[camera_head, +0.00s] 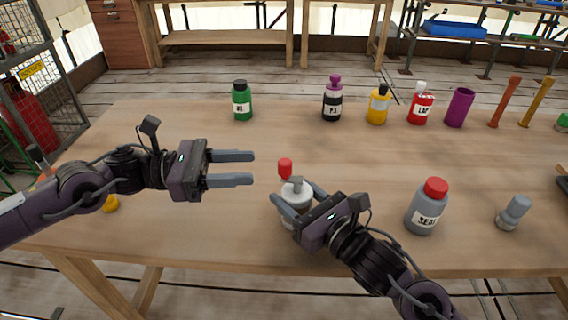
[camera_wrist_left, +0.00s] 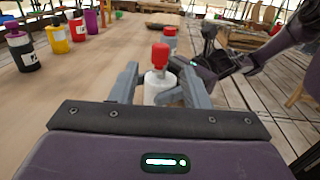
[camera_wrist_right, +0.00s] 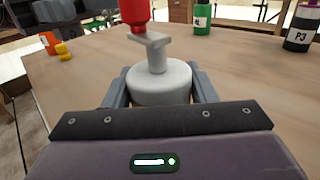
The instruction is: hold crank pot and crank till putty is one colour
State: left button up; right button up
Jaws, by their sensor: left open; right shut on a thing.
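The crank pot (camera_head: 296,188) is a pale, white-grey pot with a grey crank arm on top and a red knob (camera_head: 285,166) at the arm's end. It stands upright on the table. My right gripper (camera_head: 291,212) is shut around the pot's body, and the right wrist view shows the pot (camera_wrist_right: 160,82) between its fingers. My left gripper (camera_head: 252,168) is open and empty, to the left of the red knob and apart from it. In the left wrist view the knob (camera_wrist_left: 160,54) is ahead between the open fingers. The putty inside the pot is hidden.
Green (camera_head: 242,102), black (camera_head: 333,100), yellow (camera_head: 378,105) and red (camera_head: 421,106) bottles line the back. The table (camera_head: 190,128) is clear between the back row and my grippers.

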aim_at(284, 165)
pick_arm(q)
jog(key=d, duration=0.8)
jog(key=shift+w, duration=0.4)
grip_shut()
